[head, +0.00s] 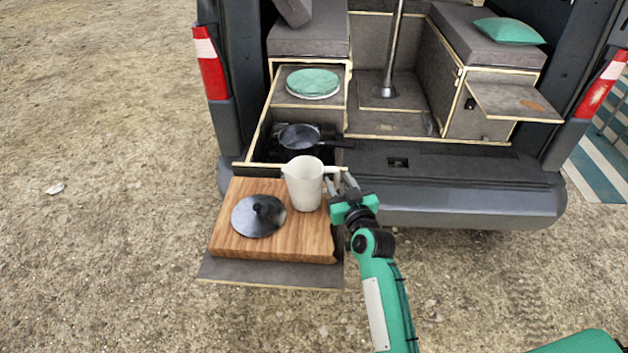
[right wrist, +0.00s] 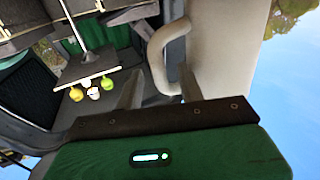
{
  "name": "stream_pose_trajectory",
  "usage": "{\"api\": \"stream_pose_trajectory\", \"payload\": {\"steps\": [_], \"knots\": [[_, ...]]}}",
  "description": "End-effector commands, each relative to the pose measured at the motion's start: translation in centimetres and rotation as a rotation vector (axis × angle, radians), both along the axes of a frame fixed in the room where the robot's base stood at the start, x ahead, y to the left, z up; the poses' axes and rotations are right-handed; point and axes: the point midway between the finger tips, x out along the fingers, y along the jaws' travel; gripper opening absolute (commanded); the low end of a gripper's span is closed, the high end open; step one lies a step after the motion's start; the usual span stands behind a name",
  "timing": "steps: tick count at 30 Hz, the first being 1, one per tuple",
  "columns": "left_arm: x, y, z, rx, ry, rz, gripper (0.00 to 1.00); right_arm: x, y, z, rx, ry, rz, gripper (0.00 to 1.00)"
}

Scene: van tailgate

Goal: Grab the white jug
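The white jug (head: 304,184) stands upright on the wooden board (head: 285,246), with its handle side toward my right gripper. My right gripper (head: 342,184) is just right of the jug, at the handle. In the right wrist view the jug (right wrist: 226,55) fills the upper middle, and its curved handle (right wrist: 157,54) reaches down between the fingers of the gripper (right wrist: 158,88). The fingers are apart, with a visible gap to the handle on the left side. Whether the right finger touches the jug or handle I cannot tell. My left gripper is not in view.
A dark round lid (head: 258,217) lies on the board left of the jug. Behind it a dark pan (head: 299,137) sits on the stove in the pull-out drawer. A green plate stack (head: 313,83) is farther back. The van bumper (head: 460,205) is to the right.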

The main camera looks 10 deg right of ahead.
Motion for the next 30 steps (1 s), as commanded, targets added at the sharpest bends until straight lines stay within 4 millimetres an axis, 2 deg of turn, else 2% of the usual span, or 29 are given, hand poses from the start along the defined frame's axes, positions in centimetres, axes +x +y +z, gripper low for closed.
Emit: {"api": "stream_pose_trajectory", "payload": {"steps": [1, 6, 14, 20, 30], "knots": [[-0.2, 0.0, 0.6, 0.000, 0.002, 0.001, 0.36, 0.8, 0.0, 0.4, -0.001, 0.000, -0.001, 0.38], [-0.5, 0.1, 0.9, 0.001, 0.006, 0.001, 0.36, 2.1, 0.1, 0.1, 0.000, 0.001, -0.001, 0.38], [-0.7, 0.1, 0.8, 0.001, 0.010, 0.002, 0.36, 2.3, 0.2, 0.0, -0.001, 0.001, -0.001, 0.38], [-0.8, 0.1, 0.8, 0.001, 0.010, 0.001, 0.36, 2.3, 0.2, 0.0, -0.001, 0.001, -0.001, 0.01], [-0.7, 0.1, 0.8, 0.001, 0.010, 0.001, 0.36, 2.3, 0.2, 0.1, 0.000, -0.002, -0.002, 0.00]]}}
